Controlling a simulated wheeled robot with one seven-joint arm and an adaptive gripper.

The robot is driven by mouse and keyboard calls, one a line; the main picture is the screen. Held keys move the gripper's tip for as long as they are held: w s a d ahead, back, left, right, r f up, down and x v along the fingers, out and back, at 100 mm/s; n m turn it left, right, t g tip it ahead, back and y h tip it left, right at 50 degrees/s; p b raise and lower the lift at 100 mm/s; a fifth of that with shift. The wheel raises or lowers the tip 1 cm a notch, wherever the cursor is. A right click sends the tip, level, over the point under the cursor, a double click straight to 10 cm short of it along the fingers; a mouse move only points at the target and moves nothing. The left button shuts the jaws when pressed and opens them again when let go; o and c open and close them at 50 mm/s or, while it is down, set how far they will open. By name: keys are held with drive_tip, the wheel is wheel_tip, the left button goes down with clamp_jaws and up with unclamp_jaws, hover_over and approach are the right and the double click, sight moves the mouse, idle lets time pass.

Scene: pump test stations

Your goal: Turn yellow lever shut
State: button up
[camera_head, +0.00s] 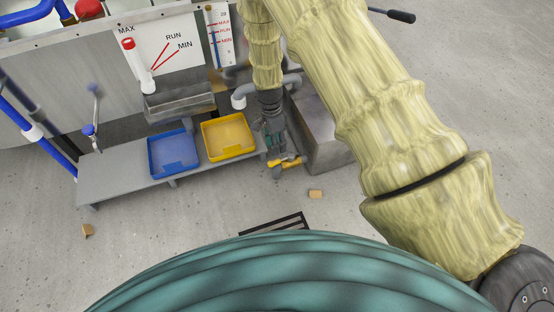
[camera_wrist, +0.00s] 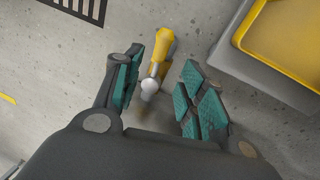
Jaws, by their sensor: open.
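The yellow lever (camera_head: 290,163) is low at the right end of the grey bench, beside the grey metal box. In the wrist view the yellow lever (camera_wrist: 164,44) points up in the picture from a metal stem with a pale round end. My gripper (camera_wrist: 160,85) is open, with teal pads on either side of the stem in that view. The lever lies nearer the left finger, and its tip reaches past the fingertips. No contact is visible. In the head view my gripper (camera_head: 272,135) hangs just above the lever and partly hides its mount.
A blue tray (camera_head: 173,154) and a yellow tray (camera_head: 228,137) sit on the bench (camera_head: 108,178) left of my gripper. The grey metal box (camera_head: 322,133) stands close on the right.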

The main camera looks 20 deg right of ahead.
sight(281, 161)
drive_tip(key=f+b, duration=0.1)
drive_tip(key=f, duration=0.2)
drive_tip(key=s+f+b, duration=0.1)
drive_tip(key=f+b, duration=0.1)
drive_tip(key=f, duration=0.2)
drive_tip(key=shift+s+d+f, duration=0.1)
drive_tip(key=shift+s+f, duration=0.05)
drive_tip(key=shift+s, duration=0.05)
clamp_jaws()
